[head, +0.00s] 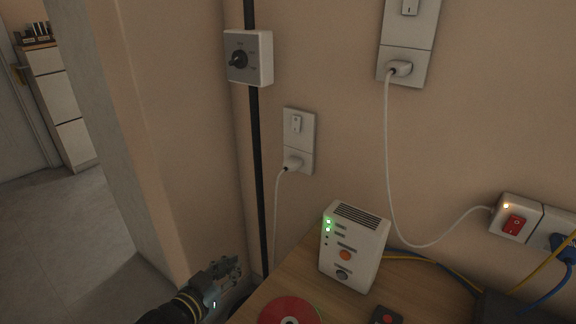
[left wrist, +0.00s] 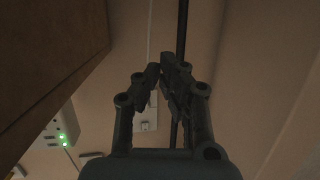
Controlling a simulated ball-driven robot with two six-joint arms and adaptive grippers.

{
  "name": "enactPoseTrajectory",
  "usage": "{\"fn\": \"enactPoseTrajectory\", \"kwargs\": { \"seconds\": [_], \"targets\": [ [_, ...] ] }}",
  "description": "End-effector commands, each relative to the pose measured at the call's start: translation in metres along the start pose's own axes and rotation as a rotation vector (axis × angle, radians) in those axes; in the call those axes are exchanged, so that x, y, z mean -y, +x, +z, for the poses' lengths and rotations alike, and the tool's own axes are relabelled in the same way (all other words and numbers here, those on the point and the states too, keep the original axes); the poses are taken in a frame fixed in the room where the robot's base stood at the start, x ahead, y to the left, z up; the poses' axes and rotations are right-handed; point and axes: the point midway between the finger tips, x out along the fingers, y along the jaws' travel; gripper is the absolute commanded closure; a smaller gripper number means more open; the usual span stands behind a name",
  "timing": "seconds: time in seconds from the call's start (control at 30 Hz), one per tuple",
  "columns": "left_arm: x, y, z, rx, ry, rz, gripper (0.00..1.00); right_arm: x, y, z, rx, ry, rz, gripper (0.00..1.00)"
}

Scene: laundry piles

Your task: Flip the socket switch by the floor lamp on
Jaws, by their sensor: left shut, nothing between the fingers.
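A black pole (head: 257,150), likely the floor lamp's, runs down the wall by the corner. Just right of it is a white wall plate (head: 305,150) with a small rocker switch (head: 296,123) above a plugged-in white plug (head: 293,163). Which way the rocker is tipped is too small to tell. My left gripper (head: 232,268) is shut and empty, below and left of the plate, apart from it. In the left wrist view, its fingers (left wrist: 164,75) partly cover the plate (left wrist: 148,118), and the pole (left wrist: 182,25) shows behind them. My right gripper is out of view.
A wooden tabletop (head: 262,296) carries a white box with green lights (head: 354,247), a red disc (head: 290,311) and a dark remote (head: 386,316). A dial box (head: 249,58), another switch plate (head: 409,40) and a red-switch socket (head: 515,222) are on the wall. Open floor lies left.

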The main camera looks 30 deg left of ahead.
Motion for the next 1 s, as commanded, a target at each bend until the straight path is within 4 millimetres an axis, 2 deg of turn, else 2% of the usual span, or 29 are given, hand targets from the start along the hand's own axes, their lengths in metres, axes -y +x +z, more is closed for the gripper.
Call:
{"fn": "enactPoseTrajectory", "kwargs": {
  "seconds": [0.03, 0.17, 0.3, 0.43, 0.5, 0.63, 1.0],
  "targets": [
    [-0.001, 0.019, -0.012, -0.104, -0.005, 0.012, 1.00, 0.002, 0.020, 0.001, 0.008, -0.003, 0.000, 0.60],
    [-0.004, 0.045, -0.079, -0.383, -0.023, 0.050, 1.00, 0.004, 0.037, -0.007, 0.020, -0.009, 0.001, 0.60],
    [-0.010, 0.048, -0.138, -0.641, -0.039, 0.097, 1.00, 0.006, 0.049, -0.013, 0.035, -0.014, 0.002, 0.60],
    [-0.014, 0.041, -0.175, -0.811, -0.048, 0.135, 1.00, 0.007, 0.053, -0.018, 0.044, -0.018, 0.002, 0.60],
    [-0.015, 0.037, -0.188, -0.871, -0.051, 0.149, 1.00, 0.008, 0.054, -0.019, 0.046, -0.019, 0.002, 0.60],
    [-0.017, 0.032, -0.201, -0.928, -0.054, 0.162, 1.00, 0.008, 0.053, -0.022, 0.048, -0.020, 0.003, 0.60],
    [-0.017, 0.031, -0.206, -0.938, -0.055, 0.164, 1.00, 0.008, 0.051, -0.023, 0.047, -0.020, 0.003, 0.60]
  ]
}}
